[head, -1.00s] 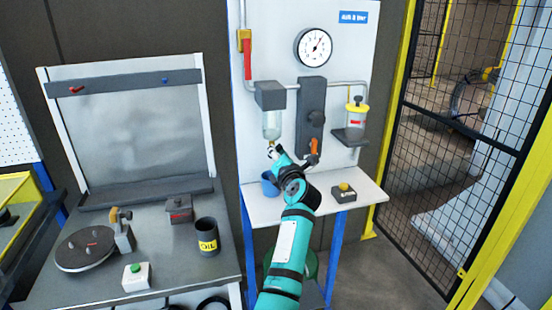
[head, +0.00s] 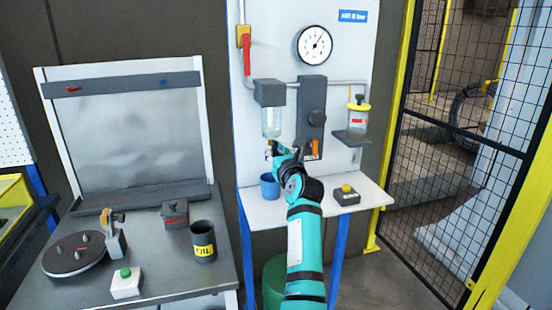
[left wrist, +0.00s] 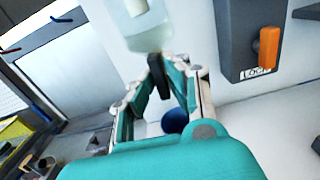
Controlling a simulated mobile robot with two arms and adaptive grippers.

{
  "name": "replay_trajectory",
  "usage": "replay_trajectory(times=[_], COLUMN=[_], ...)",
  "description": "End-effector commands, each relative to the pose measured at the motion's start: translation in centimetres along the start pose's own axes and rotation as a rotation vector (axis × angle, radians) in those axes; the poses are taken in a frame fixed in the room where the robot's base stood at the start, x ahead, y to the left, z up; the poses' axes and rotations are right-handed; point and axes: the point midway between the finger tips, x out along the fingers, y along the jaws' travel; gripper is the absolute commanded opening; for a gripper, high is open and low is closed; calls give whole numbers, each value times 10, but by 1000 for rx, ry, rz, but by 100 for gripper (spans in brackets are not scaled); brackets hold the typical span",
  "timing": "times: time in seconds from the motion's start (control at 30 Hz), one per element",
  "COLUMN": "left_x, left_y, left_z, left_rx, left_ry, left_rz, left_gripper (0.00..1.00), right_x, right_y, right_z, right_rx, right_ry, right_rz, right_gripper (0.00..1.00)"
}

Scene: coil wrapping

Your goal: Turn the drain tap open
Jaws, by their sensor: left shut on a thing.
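The clear filter bowl (head: 271,122) hangs under a dark grey block on the white panel. It also shows at the top of the left wrist view (left wrist: 140,25). The drain tap is at the bowl's bottom, largely hidden by my gripper, so its angle cannot be told. My left gripper (head: 272,152) is right under the bowl and shut on the tap. Its fingers (left wrist: 165,62) close together just below the bowl in the left wrist view. A blue cup (head: 269,187) stands on the white shelf below the gripper. My right gripper is not in view.
A dark regulator block with an orange lever (head: 315,148) is close right of my gripper. A grey bench (head: 165,262) with several items is at left.

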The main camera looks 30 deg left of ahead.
Motion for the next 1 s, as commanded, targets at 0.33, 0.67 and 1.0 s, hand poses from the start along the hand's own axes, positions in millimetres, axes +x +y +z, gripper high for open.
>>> replay_trajectory(times=[0.33,0.67,1.0], left_x=[0,0,0], left_y=[0,0,0], left_z=[5,5,2], left_rx=[-60,-62,-58], left_ry=[-10,-10,-4], left_rz=[-1,-2,-1], left_gripper=[0,0,21], right_x=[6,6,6], right_y=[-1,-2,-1], right_z=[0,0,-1], right_rx=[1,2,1], right_ry=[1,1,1], right_rz=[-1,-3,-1], right_gripper=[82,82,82])
